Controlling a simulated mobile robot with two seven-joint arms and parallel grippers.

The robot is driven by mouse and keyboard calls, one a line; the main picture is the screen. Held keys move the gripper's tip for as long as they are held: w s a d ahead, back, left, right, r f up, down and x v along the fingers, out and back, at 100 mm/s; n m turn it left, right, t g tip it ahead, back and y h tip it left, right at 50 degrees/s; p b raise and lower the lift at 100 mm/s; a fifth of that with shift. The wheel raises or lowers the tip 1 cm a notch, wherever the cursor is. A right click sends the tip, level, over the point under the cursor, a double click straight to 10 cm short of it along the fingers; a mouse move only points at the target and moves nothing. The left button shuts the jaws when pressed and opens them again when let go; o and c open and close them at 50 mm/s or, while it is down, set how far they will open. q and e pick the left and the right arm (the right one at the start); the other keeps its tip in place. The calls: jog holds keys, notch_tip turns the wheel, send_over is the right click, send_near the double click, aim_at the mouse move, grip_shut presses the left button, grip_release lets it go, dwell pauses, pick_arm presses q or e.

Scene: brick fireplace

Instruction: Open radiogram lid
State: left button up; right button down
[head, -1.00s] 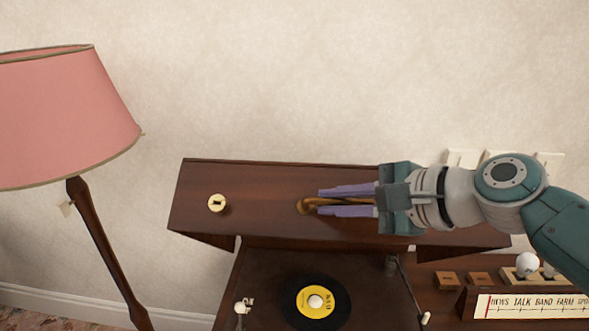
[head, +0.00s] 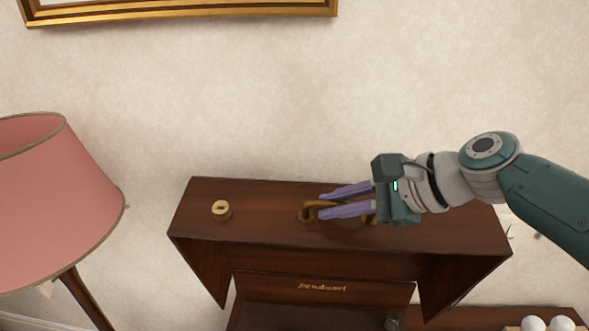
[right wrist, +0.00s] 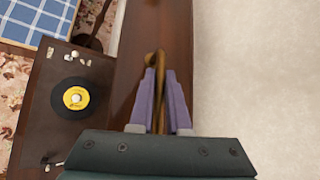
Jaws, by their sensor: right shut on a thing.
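The radiogram lid (head: 270,241) is dark brown wood and stands raised, its brass-coloured handle facing up towards the head camera. My right gripper (head: 327,201) reaches in from the right and is shut on the handle (head: 306,213). In the right wrist view the two purple fingers (right wrist: 160,98) lie on either side of the handle (right wrist: 155,60). A round brass lock (head: 221,210) sits left of the handle. Under the lid a panel with gold lettering (head: 322,287) shows. The turntable with a black record (right wrist: 76,97) shows in the right wrist view. My left gripper is not in view.
A pink lampshade (head: 50,205) on a dark wooden stand (head: 88,300) is at the left. A gilt picture frame (head: 180,12) hangs on the pale wall above. A blue checked cloth (right wrist: 42,18) is in the right wrist view.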

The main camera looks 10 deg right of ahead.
jog(key=c, duration=0.9)
grip_release()
jog(key=shift+f, duration=0.1)
jog(key=shift+s+d+r, duration=0.15)
jog(key=shift+d+r, duration=0.05)
jog(key=shift+r, duration=0.05)
jog(key=p+v, duration=0.1)
jog(key=v, duration=0.8)
jog(key=shift+s+d+r, duration=0.1)
jog(key=shift+s, duration=0.05)
